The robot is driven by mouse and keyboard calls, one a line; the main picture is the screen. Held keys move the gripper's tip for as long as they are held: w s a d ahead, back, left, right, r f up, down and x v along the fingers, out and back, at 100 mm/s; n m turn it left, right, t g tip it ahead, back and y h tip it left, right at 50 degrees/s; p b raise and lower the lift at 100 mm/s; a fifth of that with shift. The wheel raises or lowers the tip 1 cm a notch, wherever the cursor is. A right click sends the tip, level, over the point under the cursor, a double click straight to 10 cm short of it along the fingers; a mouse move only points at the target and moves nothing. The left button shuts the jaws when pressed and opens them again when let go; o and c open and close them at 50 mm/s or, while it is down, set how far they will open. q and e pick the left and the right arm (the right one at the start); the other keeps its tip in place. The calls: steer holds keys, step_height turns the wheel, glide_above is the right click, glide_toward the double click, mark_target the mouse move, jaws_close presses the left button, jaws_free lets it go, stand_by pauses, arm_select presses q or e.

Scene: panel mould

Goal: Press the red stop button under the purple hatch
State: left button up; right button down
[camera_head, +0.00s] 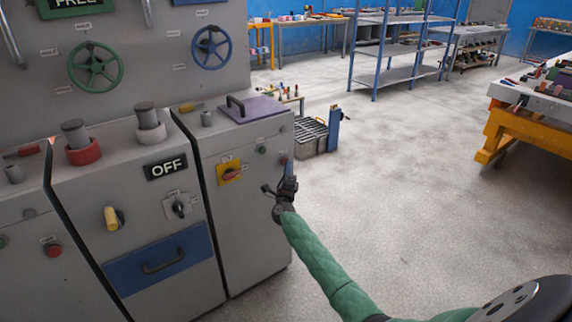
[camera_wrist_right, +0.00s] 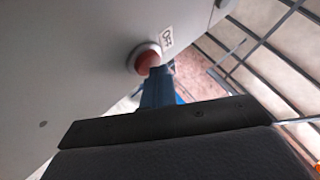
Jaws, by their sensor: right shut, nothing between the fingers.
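The purple hatch (camera_head: 262,110) lies flat on top of the right-hand grey cabinet, with a dark handle at its left. On the cabinet front below it, a red button (camera_head: 283,160) shows small beside my right gripper (camera_head: 289,167). The right wrist view shows the red button (camera_wrist_right: 148,61) in a pale collar, with a small label next to it. My right gripper (camera_wrist_right: 157,88) is shut and empty, its blue fingers at the button's edge. Whether they touch it cannot be told. My left gripper is out of view.
A green button (camera_head: 261,149) and a yellow plate with a red switch (camera_head: 230,172) are on the same front. Another red button (camera_head: 53,249) is on the far-left cabinet. A dark slatted crate (camera_head: 311,135) stands behind the cabinet. The floor to the right is clear.

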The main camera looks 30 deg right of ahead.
steer(key=shift+s, duration=0.1)
steer(key=shift+s+p, duration=0.35)
steer(key=shift+s, duration=0.4)
steer(key=shift+s, duration=0.1)
steer(key=s+p, duration=0.1)
steer(key=s, duration=0.1)
steer(key=s+p, duration=0.1)
steer(key=s, duration=0.1)
steer(key=shift+s+d, duration=0.2)
steer(key=shift+s, duration=0.2)
stand_by(0.7)
